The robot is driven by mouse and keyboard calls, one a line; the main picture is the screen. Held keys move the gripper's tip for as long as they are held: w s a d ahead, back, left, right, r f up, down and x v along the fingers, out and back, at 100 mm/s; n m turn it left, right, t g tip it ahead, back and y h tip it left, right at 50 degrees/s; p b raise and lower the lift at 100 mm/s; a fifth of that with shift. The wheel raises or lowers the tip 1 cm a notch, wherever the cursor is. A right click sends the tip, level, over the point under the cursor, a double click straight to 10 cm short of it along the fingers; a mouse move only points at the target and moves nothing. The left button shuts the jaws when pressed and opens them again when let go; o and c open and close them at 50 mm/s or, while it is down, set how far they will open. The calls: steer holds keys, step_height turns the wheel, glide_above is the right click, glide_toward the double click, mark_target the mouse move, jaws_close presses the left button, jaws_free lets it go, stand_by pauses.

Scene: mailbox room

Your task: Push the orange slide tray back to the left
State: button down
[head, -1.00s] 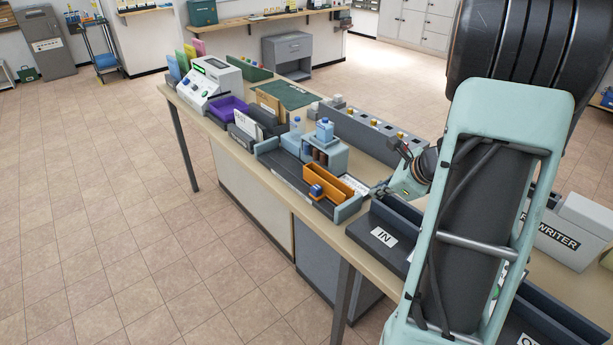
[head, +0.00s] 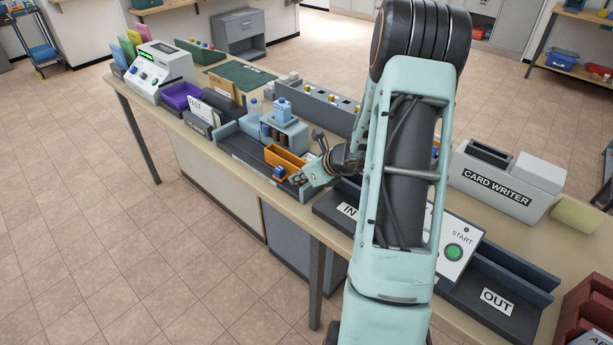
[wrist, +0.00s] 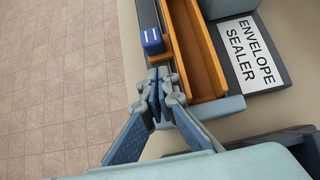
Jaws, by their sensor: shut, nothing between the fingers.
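The orange slide tray (head: 286,156) sits toward the right end of its dark track, a long open channel that also shows in the wrist view (wrist: 200,55). A blue block (head: 279,173) is on its near side; it shows in the wrist view (wrist: 152,40) too. My gripper (head: 297,180) is at the track's right end, close to the blue block. In the wrist view my gripper's fingertips (wrist: 160,82) are together and empty, just below the blue block in the picture. I cannot tell whether they touch the block or tray.
Pale blue end blocks bound the track; the right one (wrist: 222,108) is beside my fingers. An ENVELOPE SEALER label (wrist: 248,53) lies beyond the tray. A blue bottle unit (head: 284,132) stands behind. The IN tray (head: 330,209) is to the right. The floor in front is clear.

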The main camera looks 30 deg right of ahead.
mark_target(286, 167)
steer(key=shift+w+a+r, duration=0.1)
steer(key=shift+w+a, duration=0.15)
steer(key=shift+w, duration=0.4)
steer(key=shift+w+a, duration=0.25)
steer(key=shift+w, duration=0.4)
